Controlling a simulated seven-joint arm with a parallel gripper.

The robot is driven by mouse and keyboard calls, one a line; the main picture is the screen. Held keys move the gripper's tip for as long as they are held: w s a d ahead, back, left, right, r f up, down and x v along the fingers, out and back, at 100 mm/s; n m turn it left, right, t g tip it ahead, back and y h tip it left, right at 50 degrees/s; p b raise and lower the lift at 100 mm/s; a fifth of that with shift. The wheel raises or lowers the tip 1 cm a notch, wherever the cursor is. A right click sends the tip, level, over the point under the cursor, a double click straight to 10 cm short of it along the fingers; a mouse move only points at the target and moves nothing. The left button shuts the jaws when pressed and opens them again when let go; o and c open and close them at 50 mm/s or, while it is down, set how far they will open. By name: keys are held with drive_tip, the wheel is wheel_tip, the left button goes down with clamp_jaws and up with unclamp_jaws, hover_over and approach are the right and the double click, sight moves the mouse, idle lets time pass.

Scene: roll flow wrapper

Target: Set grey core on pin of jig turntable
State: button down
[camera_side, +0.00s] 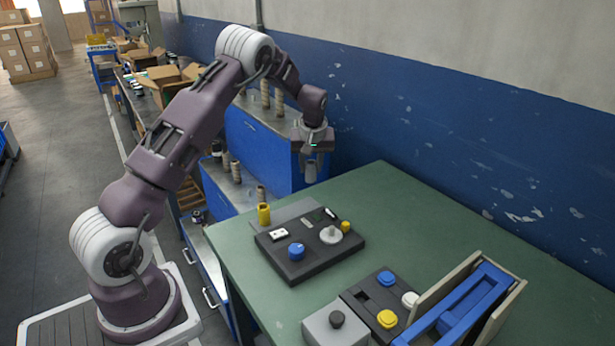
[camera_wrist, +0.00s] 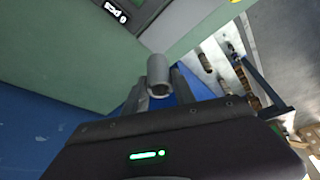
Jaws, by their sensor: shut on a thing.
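My gripper (camera_side: 311,160) is shut on the grey core (camera_side: 311,173), which hangs below the fingers, above the far left edge of the green table. The jig turntable (camera_side: 330,235) is a light grey disc with a short upright pin, on a black jig board (camera_side: 319,262). The core is in the air, apart from the turntable, and farther back.
A blue knob (camera_side: 296,251), a white block (camera_side: 279,235), a yellow cylinder (camera_side: 264,214) and a small yellow peg (camera_side: 345,227) surround the turntable. A button panel (camera_side: 366,299), a grey box (camera_side: 325,330) and a blue-and-wood holder (camera_side: 465,305) stand in front. The table's back right (camera_side: 410,205) is clear.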

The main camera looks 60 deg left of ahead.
drive_tip(key=s+d+r+m, duration=0.1)
drive_tip(key=s+d, duration=0.1)
drive_tip(key=d, duration=0.6)
drive_tip(key=s+d+r+m, duration=0.1)
drive_tip(key=s+d+m, duration=0.15)
drive_tip(key=d, duration=0.55)
hover_over(332, 227)
drive_tip(key=shift+n+t+h, duration=0.35)
drive_tip(key=shift+t+h, duration=0.05)
drive_tip(key=shift+a+f, duration=0.1)
drive_tip(key=shift+f, duration=2.2)
drive_tip(key=shift+f, duration=0.1)
drive_tip(key=shift+f, duration=0.3)
drive_tip(key=shift+f, duration=0.15)
drive_tip(key=shift+f, duration=0.45)
drive_tip(key=shift+f, duration=0.15)
drive_tip(key=shift+f, duration=0.85)
drive_tip(key=shift+f, duration=0.15)
